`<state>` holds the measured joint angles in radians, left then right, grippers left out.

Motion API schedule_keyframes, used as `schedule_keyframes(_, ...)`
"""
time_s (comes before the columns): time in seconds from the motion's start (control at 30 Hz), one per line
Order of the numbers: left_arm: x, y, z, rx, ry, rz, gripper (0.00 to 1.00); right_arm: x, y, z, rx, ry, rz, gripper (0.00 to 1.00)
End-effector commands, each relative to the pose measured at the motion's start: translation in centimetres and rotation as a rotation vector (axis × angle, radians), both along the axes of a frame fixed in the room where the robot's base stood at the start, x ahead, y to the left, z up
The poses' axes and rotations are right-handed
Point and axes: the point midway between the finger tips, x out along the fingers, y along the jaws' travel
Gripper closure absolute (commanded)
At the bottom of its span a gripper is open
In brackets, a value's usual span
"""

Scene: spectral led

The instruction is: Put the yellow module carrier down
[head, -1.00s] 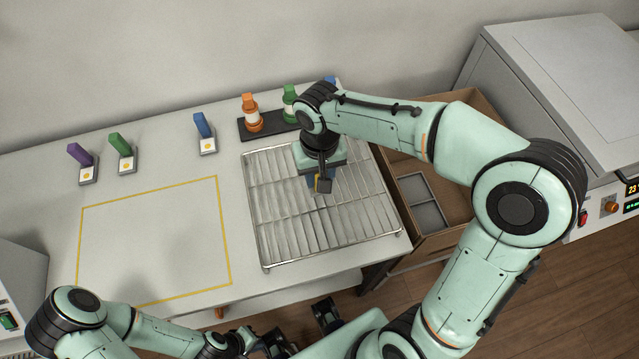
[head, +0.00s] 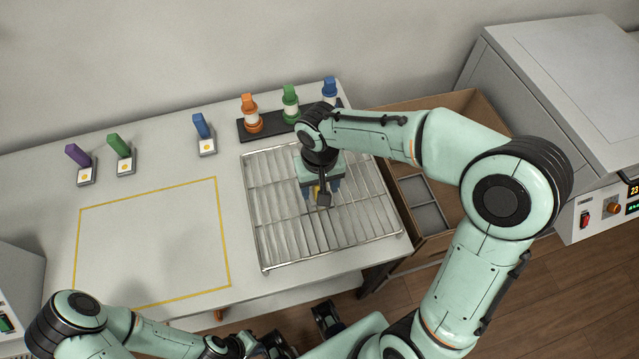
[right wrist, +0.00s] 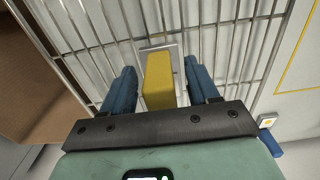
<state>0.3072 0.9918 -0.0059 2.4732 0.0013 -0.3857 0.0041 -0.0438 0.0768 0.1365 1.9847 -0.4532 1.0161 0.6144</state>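The yellow module carrier (right wrist: 159,82) stands on the wire rack (head: 262,225), between the blue fingers of my right gripper (right wrist: 160,72). There is a clear gap on each side of it, so the right gripper is open around it. In the head view only a small patch of the carrier (head: 316,190) shows beneath the right gripper (head: 322,189); the hand hides the rest. My left gripper (head: 276,345) is low at the bottom edge of the head view, away from the rack. Its fingers are too unclear to judge.
Purple (head: 78,160), green (head: 120,150) and blue (head: 202,130) carriers stand along the table's back. A dark holder (head: 270,133) bears orange, green and blue-topped bottles. A cardboard box (head: 455,200) adjoins the rack's right side. The yellow-outlined table area (head: 155,245) is empty.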

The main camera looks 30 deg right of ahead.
Motion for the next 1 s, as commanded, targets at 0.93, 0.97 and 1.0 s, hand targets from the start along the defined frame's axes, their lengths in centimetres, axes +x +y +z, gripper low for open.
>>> schedule_keyframes(0.93, 1.0, 0.0, 2.3, 0.0, -0.011, -0.001, 1.0, 0.0, 0.0, 12.2, 0.001, -0.001, 0.0, 0.4)
schedule_keyframes(0.97, 1.0, 0.0, 2.3, 0.0, -0.011, -0.001, 1.0, 0.0, 0.0, 12.3, 0.0, -0.001, 0.001, 0.4)
schedule_keyframes(1.0, 1.0, 0.0, 2.3, 0.0, -0.011, -0.001, 1.0, 0.0, 0.0, 12.4, 0.0, 0.0, 0.001, 0.4)
